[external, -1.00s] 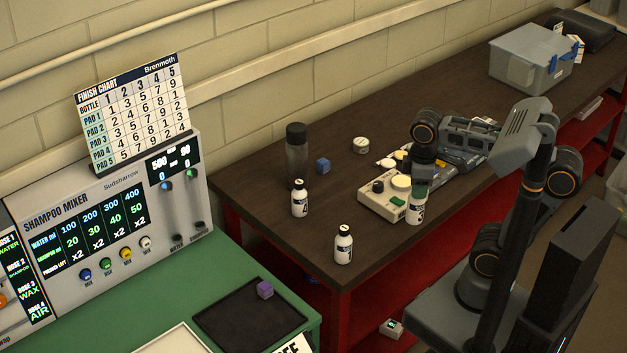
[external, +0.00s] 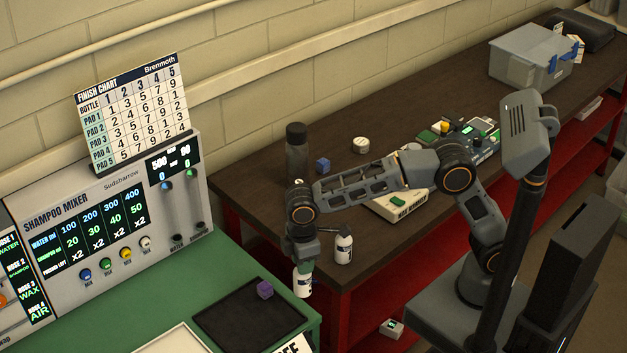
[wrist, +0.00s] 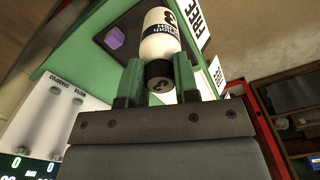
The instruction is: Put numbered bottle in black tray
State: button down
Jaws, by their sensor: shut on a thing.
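My gripper (external: 301,262) points down and is shut on a white numbered bottle (external: 302,283). In the wrist view the bottle (wrist: 160,38) sits between the green fingers, with a 3 on its label and on its black cap. It hangs just right of the black tray (external: 235,325), near the green counter's right edge. The tray lies flat on that counter with a purple cube (external: 264,290) in its upper right part. Another white bottle (external: 343,247) stands on the brown bench's near corner. The bottle seen earlier beside the dark bottle is hidden behind my arm.
A tall dark bottle (external: 297,150), a blue cube (external: 322,165) and a round tin (external: 361,145) stand on the brown bench (external: 262,170). A finish chart (external: 133,110) stands above the shampoo mixer (external: 110,225). A white tray (external: 175,340) lies left of the black tray.

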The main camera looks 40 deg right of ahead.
jog(key=shift+w+a+r, duration=0.4)
jog(key=shift+a+r, duration=0.1)
jog(key=w+a+f+p, duration=0.7)
jog(key=w+a+f, duration=0.2)
jog(key=f, duration=0.4)
jog(key=shift+a, duration=0.75)
jog(key=shift+w, duration=0.1)
jog(key=shift+f, duration=0.15)
jog(key=c, duration=0.9)
grip_release()
jog(key=shift+o, duration=0.2)
